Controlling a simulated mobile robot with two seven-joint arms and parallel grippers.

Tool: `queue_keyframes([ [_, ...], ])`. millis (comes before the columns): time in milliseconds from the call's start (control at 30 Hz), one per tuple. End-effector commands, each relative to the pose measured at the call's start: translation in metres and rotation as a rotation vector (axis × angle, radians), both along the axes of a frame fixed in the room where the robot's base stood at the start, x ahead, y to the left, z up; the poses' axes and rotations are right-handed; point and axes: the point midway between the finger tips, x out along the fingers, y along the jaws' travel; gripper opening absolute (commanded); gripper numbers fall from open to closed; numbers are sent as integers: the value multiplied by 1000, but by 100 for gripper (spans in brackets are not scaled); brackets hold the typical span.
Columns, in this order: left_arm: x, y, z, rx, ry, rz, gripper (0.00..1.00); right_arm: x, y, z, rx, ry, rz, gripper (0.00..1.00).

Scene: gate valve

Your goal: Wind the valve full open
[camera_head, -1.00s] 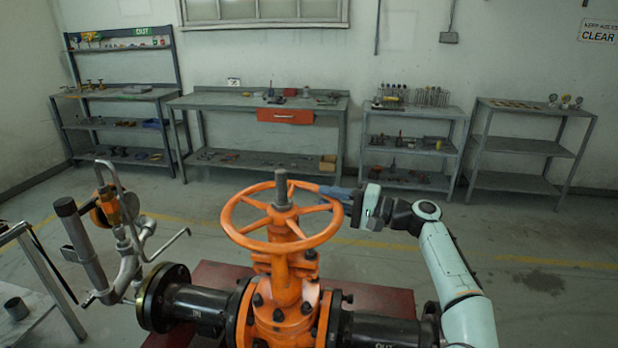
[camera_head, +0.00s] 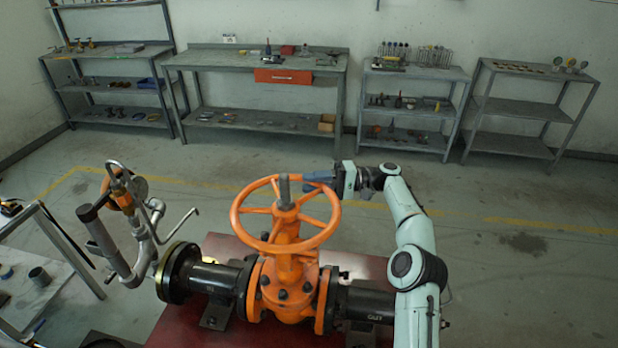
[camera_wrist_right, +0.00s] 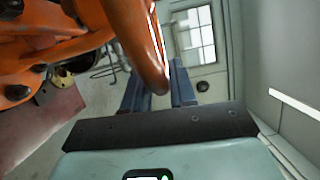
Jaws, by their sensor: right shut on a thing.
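The orange gate valve (camera_head: 283,272) stands upright between black flanged pipes, with its orange handwheel (camera_head: 246,233) level on top. A grey stem (camera_head: 284,190) rises through the wheel's hub. My right gripper (camera_head: 313,181) reaches in from the right and is shut on the wheel's rim at its far right side. In the right wrist view the orange rim (camera_wrist_right: 150,60) passes between the two blue-grey fingers (camera_wrist_right: 158,90). The rim partly hides the fingers there. My left gripper is in neither view.
A bent pipe assembly (camera_head: 132,232) stands left of the valve. The valve sits over a red base plate (camera_head: 228,246). A bench (camera_head: 45,285) is at the left edge. A workbench with a red drawer (camera_head: 283,76) and shelves line the back wall. The floor between is clear.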

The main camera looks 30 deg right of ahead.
Motion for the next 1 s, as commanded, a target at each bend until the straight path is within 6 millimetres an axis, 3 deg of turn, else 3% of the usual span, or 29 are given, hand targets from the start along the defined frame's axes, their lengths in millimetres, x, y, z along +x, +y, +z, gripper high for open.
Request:
queue_keyframes([
  [333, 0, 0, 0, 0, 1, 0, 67, 1, 0, 2, 2, -5, -2, 0],
  [367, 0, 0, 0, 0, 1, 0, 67, 1, 0, 2, 2, -5, -2, 29],
  [400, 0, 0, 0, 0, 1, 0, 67, 1, 0, 2, 2, -5, -2, 42],
  [433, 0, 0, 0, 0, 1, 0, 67, 1, 0, 2, 1, -5, -1, 46],
  [1000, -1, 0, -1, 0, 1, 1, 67, 0, 2, 0, 0, 0, 2, 46],
])
